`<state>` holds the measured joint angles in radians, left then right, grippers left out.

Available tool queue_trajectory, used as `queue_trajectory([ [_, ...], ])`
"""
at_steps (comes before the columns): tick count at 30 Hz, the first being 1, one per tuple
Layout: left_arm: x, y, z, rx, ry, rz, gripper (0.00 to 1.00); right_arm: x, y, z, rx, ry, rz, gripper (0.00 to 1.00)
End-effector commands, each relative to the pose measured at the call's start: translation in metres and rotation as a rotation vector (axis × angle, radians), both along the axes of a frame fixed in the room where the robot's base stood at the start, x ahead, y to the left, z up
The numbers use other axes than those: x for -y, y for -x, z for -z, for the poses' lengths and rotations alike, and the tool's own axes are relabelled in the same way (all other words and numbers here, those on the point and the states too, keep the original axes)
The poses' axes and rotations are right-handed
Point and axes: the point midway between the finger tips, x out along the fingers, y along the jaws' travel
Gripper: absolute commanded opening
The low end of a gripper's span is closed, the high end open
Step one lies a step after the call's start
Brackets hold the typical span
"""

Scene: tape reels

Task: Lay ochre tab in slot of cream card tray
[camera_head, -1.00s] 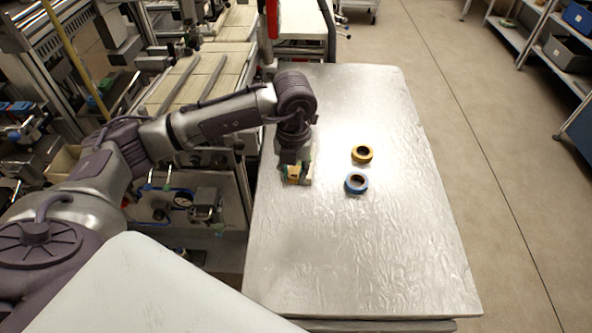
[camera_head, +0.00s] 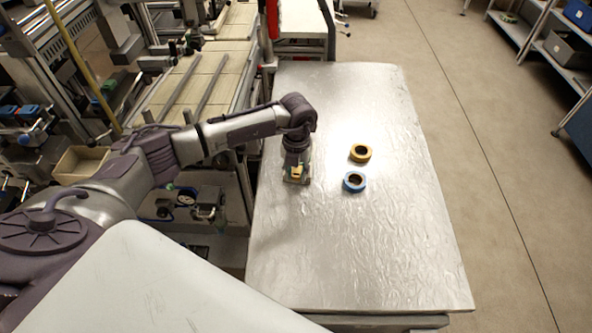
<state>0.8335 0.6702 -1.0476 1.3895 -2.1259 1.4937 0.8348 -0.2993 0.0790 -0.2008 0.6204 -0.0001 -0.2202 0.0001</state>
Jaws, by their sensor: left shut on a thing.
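My left gripper (camera_head: 297,168) points down over the left side of the silvery table. It is shut on a small ochre piece, which I take to be the ochre tab (camera_head: 297,172). A small pale thing, likely the cream card tray (camera_head: 291,181), shows low around the fingertips, mostly hidden by the gripper. Its slot is too small to make out. I cannot tell whether the tab touches the tray. My right gripper is not in view.
A yellow tape reel (camera_head: 361,153) and a blue tape reel (camera_head: 354,182) lie on the metal table (camera_head: 370,255) to the right of the gripper. The table's near part is clear. Machine frames stand close along its left edge.

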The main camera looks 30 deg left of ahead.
Motion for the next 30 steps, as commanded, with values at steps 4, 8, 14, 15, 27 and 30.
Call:
queue_trajectory([
  [4,0.0,0.0,0.004,0.0,0.0,0.0,0.18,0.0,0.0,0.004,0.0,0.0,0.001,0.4],
  [8,0.0,0.0,0.008,0.0,0.0,0.0,0.18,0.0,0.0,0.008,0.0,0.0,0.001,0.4],
  [14,0.0,0.0,0.011,0.0,0.0,-0.001,0.37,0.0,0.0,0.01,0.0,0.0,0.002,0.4],
  [15,0.0,0.0,0.011,0.0,0.0,-0.001,0.44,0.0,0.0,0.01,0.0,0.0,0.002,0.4],
  [27,0.0,0.0,0.008,0.0,0.0,-0.001,0.56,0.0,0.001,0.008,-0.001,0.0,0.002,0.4],
  [30,0.0,0.0,-0.001,0.001,0.001,-0.001,0.56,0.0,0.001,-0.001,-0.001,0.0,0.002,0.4],
])
